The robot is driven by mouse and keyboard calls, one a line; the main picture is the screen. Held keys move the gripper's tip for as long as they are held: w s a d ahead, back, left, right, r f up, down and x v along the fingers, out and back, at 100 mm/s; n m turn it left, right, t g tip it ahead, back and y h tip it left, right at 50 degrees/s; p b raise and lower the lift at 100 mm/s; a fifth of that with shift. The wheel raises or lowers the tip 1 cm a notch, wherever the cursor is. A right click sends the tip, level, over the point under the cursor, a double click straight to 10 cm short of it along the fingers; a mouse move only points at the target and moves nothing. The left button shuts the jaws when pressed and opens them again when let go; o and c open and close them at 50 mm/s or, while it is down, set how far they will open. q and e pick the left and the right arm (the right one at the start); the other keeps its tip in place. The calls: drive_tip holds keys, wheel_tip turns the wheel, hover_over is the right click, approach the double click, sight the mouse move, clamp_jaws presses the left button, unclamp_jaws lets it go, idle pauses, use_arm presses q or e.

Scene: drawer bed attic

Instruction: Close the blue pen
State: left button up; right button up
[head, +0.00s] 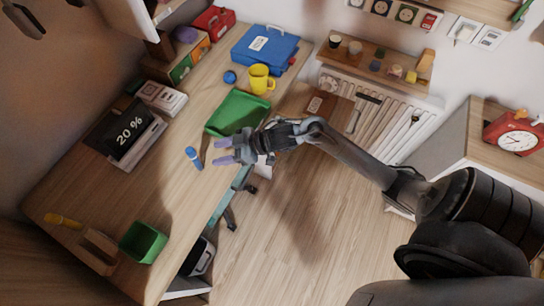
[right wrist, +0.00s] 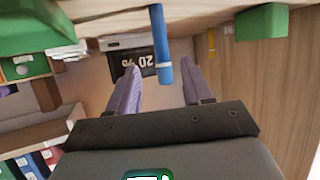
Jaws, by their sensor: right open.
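The blue pen (head: 194,158) is at the desk's front edge, with a pale band around it. It also shows in the right wrist view (right wrist: 160,40), in line with the gap between the fingers. I cannot tell whether a cap is on it. My right gripper (head: 220,152) is open and empty, just right of the pen in the head view, with its purple fingers pointing toward it. Both fingers show apart in the right wrist view (right wrist: 160,72), and I see no contact with the pen. My left gripper is not in view.
A green tray (head: 237,112) lies behind the pen, near a yellow mug (head: 261,79) and a blue case (head: 265,48). A green cup (head: 142,242) and a yellow marker (head: 63,221) are at the lower left. The desk (head: 130,195) left of the pen is clear.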

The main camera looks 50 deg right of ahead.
drive_tip(key=s+f+h, duration=0.1)
drive_tip(key=s+a+f+m+h, duration=0.1)
drive_tip(key=h, duration=0.1)
drive_tip(key=shift+s+f+m, duration=0.3)
drive_tip(key=shift+s+f, duration=0.05)
drive_tip(key=s+f+m+g+h, duration=0.3)
drive_tip(key=s+m+g+h, duration=0.1)
drive_tip(key=s, duration=1.6)
drive_tip(key=g+h, duration=0.1)
drive_tip(key=g, duration=0.1)
drive_tip(key=shift+s+d+m+g, duration=0.2)
drive_tip(key=shift+d+m+g, duration=0.1)
drive_tip(key=shift+f, duration=0.1)
